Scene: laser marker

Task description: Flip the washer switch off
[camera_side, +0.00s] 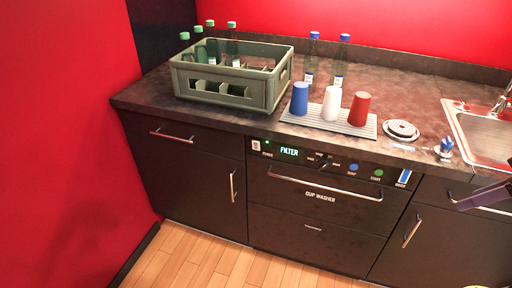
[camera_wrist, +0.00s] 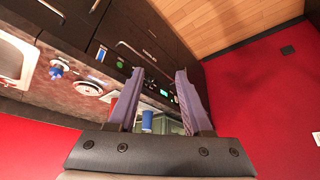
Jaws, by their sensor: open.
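The cup washer (camera_side: 318,215) is a dark front panel under the counter. At the left end of its control strip is a small white switch (camera_side: 256,145), with a lit green light beside it and a lit green "FILTER" display (camera_side: 289,150). The switch's exact position is too small to tell. My gripper (camera_side: 468,201) enters at the right edge of the side view, well right of the switch and apart from the panel. In the wrist view my gripper (camera_wrist: 160,72) is open and empty, its two purple fingers spread, with part of the washer panel between and beyond them.
The strip also has a knob (camera_side: 323,161), a blue button (camera_side: 353,167) and a green button (camera_side: 379,173). A long bar handle (camera_side: 322,187) sticks out below. Cups, a bottle crate (camera_side: 230,100) and a sink (camera_side: 480,135) are on the counter. The floor in front is clear.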

